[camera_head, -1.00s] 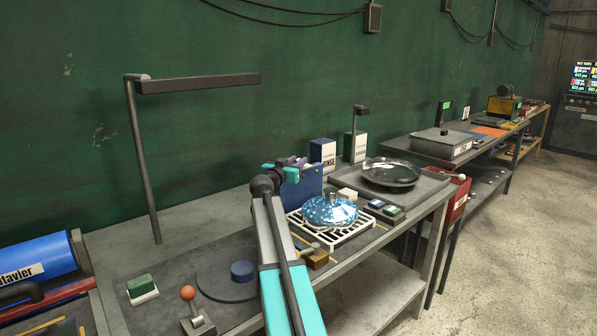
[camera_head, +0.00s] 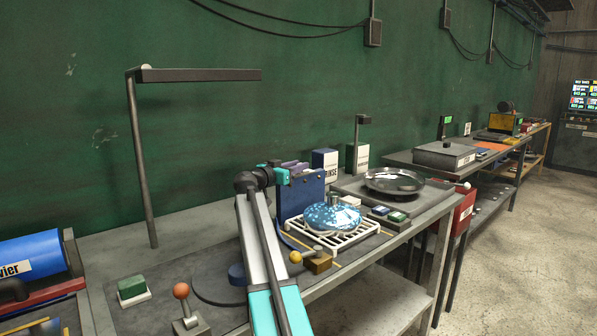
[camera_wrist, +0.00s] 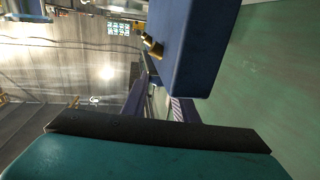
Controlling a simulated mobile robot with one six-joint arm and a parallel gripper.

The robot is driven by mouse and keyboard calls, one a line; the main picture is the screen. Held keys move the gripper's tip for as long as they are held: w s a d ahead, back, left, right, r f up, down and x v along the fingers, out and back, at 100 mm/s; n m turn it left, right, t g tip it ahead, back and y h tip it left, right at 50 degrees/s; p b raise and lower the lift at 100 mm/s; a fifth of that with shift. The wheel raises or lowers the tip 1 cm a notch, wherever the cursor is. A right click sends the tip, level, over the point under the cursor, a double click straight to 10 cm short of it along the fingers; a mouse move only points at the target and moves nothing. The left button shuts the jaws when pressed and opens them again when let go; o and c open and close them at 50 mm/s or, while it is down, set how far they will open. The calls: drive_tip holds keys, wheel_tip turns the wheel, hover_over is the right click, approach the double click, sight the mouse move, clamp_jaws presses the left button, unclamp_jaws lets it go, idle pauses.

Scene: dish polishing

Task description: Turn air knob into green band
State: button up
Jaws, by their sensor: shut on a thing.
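A blue upright box (camera_head: 302,195) stands on the bench behind the white rack. My gripper (camera_head: 295,167) is at its top edge, with purplish fingers. In the wrist view the box (camera_wrist: 200,45) fills the upper middle, with a small brass fitting (camera_wrist: 152,46) on its side. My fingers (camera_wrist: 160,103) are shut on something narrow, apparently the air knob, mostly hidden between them. I cannot make out a gauge or a green band in either view.
A blue speckled dish (camera_head: 332,217) sits on the white rack (camera_head: 345,241), right of the box. A shiny dark dish (camera_head: 394,181) lies on a grey tray. A yellow ball-topped lever (camera_head: 296,257) and an orange one (camera_head: 181,291) stand near the front. A lamp (camera_head: 200,75) overhangs the left.

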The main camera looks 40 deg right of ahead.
idle(0.4)
drive_tip(key=o, duration=1)
drive_tip(key=s+a, duration=0.1)
drive_tip(key=a, duration=1.2)
drive_tip(key=shift+s+a, duration=0.2)
drive_tip(key=shift+a, duration=0.2)
